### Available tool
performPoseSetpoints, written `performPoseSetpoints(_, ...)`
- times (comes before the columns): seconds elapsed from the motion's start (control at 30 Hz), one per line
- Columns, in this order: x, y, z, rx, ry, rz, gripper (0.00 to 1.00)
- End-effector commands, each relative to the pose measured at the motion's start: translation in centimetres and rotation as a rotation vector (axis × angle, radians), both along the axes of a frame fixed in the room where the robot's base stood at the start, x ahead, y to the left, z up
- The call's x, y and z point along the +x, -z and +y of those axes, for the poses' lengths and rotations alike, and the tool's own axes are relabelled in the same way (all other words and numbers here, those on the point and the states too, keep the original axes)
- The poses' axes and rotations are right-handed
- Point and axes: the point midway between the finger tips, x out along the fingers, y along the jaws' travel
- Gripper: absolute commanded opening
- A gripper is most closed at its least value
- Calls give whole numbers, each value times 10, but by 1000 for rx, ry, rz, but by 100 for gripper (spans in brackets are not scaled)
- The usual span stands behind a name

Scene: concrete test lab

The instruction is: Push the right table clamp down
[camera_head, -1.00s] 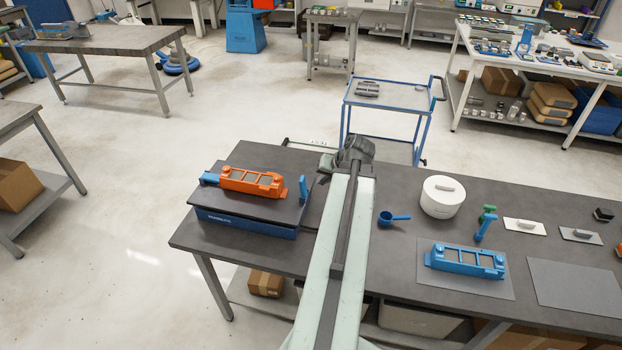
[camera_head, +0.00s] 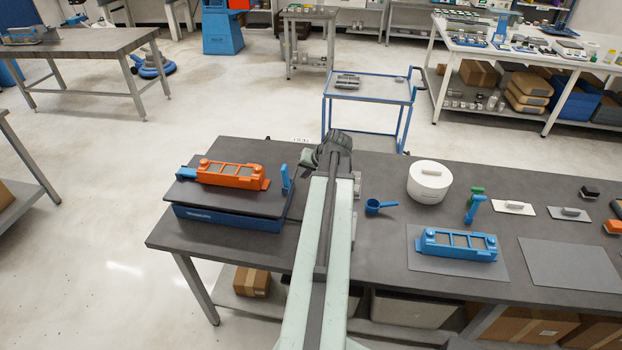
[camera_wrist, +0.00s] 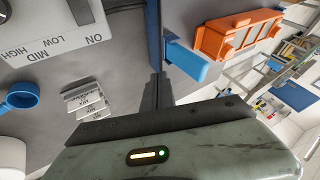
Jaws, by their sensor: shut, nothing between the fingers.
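The right table clamp is an upright blue lever (camera_head: 285,178) at the right edge of the dark-topped vibrating table (camera_head: 225,211) with its blue base. In the wrist view the clamp (camera_wrist: 186,62) shows as a blue bar beside the orange mould (camera_wrist: 240,35). My gripper (camera_wrist: 156,88) is shut and empty, its dark fingers just left of the clamp in that view; I cannot tell whether they touch. In the head view my arm and wrist stand right of the clamp, and the fingertips are hidden. The orange mould (camera_head: 232,174) lies on the table top, with a blue left clamp (camera_head: 187,174) at its other end.
A control box (camera_wrist: 50,35) marked ON, LOW, MID and HIGH is near my gripper. A blue scoop (camera_head: 379,206), a white round pot (camera_head: 429,181), a blue mould (camera_head: 456,244) and a green-and-blue tool (camera_head: 474,205) stand to the right on the bench.

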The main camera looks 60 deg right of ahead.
Motion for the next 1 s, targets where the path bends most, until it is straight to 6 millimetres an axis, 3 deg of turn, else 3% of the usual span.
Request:
performPoseSetpoints(0.03, 7, 17, -3, 0, -2, 0, 0)
performPoseSetpoints(0.1, 19, 8, 4, 0, -4, 1, 0)
performPoseSetpoints(0.33, 40, 8, 11, 0, -1, 1, 0)
performPoseSetpoints(1.0, 35, 7, 5, -13, 16, 49, 0)
